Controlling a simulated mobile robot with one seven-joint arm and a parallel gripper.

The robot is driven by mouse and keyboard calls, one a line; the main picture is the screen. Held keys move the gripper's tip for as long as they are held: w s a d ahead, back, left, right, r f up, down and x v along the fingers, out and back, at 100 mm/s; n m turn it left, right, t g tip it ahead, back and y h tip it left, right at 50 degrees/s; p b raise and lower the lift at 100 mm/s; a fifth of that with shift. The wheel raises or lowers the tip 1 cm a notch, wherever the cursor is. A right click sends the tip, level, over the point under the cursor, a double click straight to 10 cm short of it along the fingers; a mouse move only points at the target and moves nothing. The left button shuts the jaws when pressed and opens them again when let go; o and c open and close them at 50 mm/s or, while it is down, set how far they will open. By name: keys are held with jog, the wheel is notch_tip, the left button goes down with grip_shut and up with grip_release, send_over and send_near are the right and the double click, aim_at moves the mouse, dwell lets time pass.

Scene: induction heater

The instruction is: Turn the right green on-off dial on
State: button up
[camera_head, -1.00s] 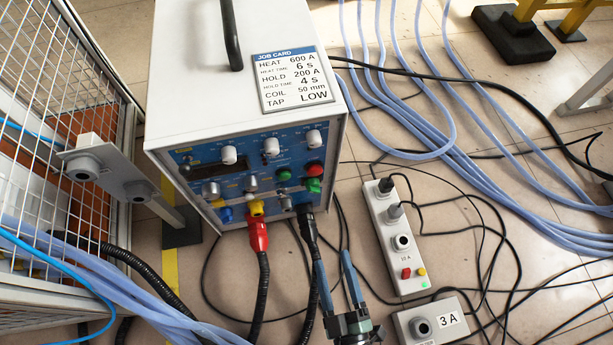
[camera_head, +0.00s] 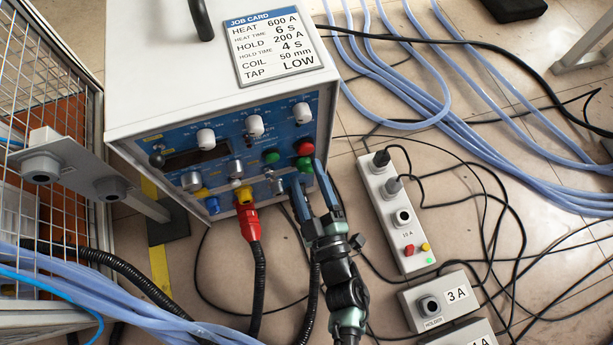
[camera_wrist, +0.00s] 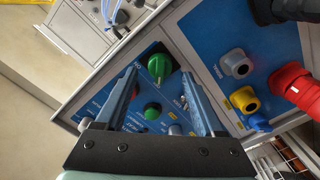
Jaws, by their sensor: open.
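The right green dial (camera_head: 304,163) sits at the lower right of the blue panel, below a red knob (camera_head: 305,147). In the wrist view this dial (camera_wrist: 158,65) is large, with a raised grip bar and an ON mark beside it. My gripper (camera_head: 307,171) is open at the panel's lower right. In the wrist view the dial shows between the fingertips of my gripper (camera_wrist: 160,73). I cannot tell whether they touch it. A second green dial (camera_head: 271,157) is to its left; it also shows in the wrist view (camera_wrist: 152,110).
A red plug (camera_head: 247,222) with a black cable and a yellow socket (camera_head: 244,195) are left of my gripper. A power strip (camera_head: 391,205) and a 3 A holder (camera_head: 437,304) lie on the floor at the right. Loose cables surround them.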

jog(key=shift+w+a, duration=0.15)
jog(key=shift+w, duration=0.35)
grip_shut()
